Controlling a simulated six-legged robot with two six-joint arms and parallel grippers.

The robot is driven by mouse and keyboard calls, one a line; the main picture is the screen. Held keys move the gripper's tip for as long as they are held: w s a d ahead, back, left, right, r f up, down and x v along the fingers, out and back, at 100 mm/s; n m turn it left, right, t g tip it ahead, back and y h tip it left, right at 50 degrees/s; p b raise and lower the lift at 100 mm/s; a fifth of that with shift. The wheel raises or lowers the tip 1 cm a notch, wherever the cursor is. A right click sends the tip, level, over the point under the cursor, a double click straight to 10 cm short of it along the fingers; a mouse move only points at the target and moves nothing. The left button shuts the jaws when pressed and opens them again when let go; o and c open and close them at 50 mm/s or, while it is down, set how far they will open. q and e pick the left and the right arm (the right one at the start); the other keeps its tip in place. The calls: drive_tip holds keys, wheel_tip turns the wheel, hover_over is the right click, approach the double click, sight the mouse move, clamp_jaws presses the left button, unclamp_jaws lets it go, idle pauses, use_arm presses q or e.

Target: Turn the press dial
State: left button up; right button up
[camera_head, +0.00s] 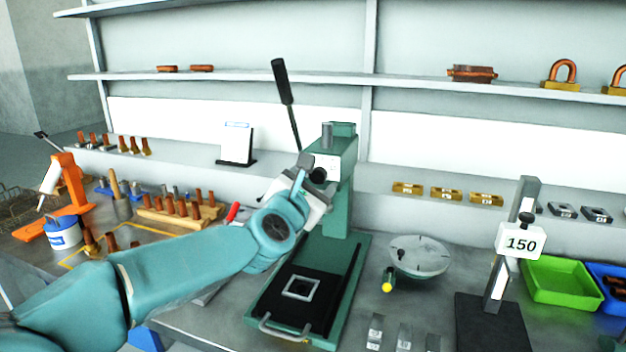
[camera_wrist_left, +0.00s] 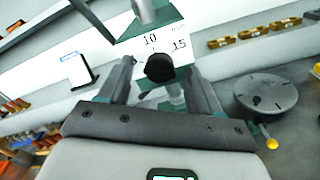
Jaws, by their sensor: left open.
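The press (camera_head: 340,205) is a green upright machine with a black-handled lever (camera_head: 282,82) on top and a base plate below. Its dial is a black round knob (camera_wrist_left: 159,68) on a white face marked 10 and 15. In the head view the knob (camera_head: 319,176) is partly beside my gripper. My left gripper (camera_wrist_left: 160,85) is open, with one finger on each side of the knob in the wrist view. I cannot tell whether the fingers touch it. In the head view the left gripper (camera_head: 305,180) is in front of the press head. My right gripper is not in view.
A grey round dish (camera_head: 418,256) and a stand with a 150 sign (camera_head: 520,242) are right of the press. A green tray (camera_head: 562,282) stands farther right. An orange press (camera_head: 62,195) and a wooden rack of copper pieces (camera_head: 180,214) are on the left.

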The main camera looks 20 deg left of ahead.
use_arm(q)
drive_tip(key=c, duration=1)
drive_tip(key=shift+c, duration=0.2)
